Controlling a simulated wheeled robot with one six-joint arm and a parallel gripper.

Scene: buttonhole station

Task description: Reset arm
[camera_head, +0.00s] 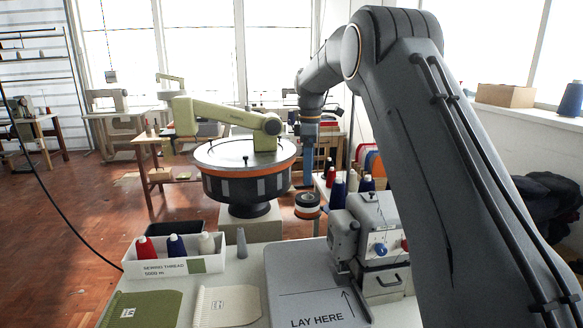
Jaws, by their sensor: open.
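My arm reaches in from the right and bends down at the centre. My gripper (308,178) hangs at its end, pointing down, small and partly hard to make out against the background. It is open, and I see nothing held in it. Just below it in the picture is a small round dark part with an orange-red band (307,206), left of the grey sewing machine (372,238). I cannot tell the distance between them. A round drum-shaped machine with an orange rim (247,184) stands to the left of my gripper.
A white thread box (172,267) holds several cones. A grey cone (241,243) stands beside it. Green (142,309) and cream (226,306) fabric pieces lie in front. The grey plate marked LAY HERE (304,288) is bare. Cones stand behind the sewing machine.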

